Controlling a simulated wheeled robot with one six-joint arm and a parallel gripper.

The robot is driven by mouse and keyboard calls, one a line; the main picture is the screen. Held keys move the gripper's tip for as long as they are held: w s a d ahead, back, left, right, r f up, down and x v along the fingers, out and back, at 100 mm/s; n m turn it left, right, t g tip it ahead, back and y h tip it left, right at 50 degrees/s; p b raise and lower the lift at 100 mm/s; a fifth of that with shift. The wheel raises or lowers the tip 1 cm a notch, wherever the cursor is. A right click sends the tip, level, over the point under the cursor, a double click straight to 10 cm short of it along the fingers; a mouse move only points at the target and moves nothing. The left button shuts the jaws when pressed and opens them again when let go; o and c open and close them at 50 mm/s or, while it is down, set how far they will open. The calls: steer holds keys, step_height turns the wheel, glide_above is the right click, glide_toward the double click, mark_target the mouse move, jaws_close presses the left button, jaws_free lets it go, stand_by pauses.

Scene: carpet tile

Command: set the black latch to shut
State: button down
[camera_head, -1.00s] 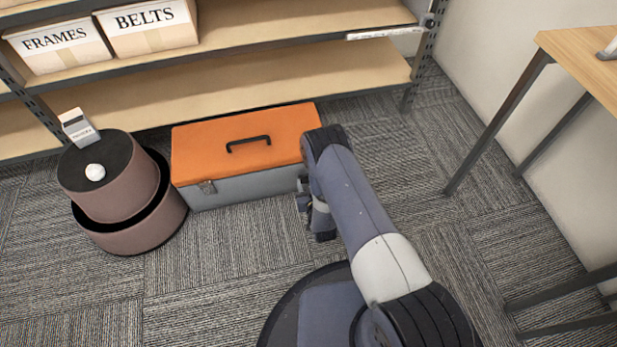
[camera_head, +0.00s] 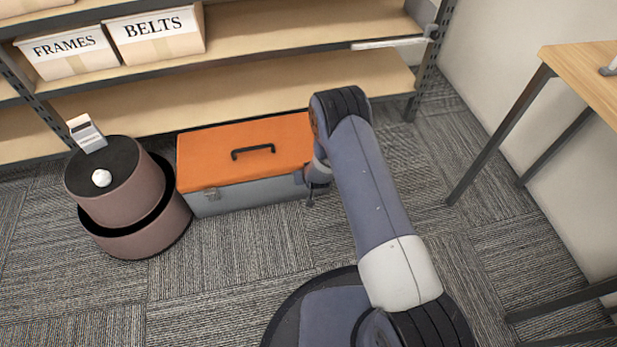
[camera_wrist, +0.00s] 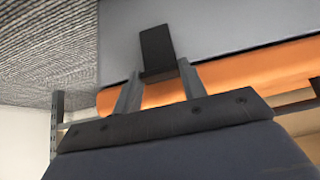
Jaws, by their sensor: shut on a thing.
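The black latch (camera_wrist: 157,46) is a small dark plate on the grey front of the toolbox, close to the orange lid, in the wrist view. My gripper (camera_wrist: 159,72) has a finger on each side of the latch's lid-side end and is shut on it. In the head view the toolbox (camera_head: 245,155) stands on the carpet with its orange lid down. There my arm hides the box's right end and the black latch. Only a little of my gripper (camera_head: 311,196) shows at the front right of the box.
A round brown two-tier stand (camera_head: 128,205) is close on the left, with a white ball and a small box on top. Shelving (camera_head: 270,75) is behind, and a wooden table (camera_head: 590,75) is at right. Carpet in front is clear.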

steer(key=shift+w+a, duration=0.1)
steer(key=shift+w, duration=0.1)
stand_by(0.4)
steer(key=c, duration=0.8)
jaws_free()
steer(key=shift+c, duration=0.2)
steer(key=shift+r, duration=0.1)
steer(key=p+v, duration=0.4)
steer(key=v, duration=0.6)
steer(key=shift+r, duration=0.4)
steer(key=shift+f, duration=0.1)
steer(key=b+x, duration=0.4)
steer(key=x, duration=0.6)
steer(key=shift+f, duration=0.5)
steer(key=shift+s+r, duration=0.1)
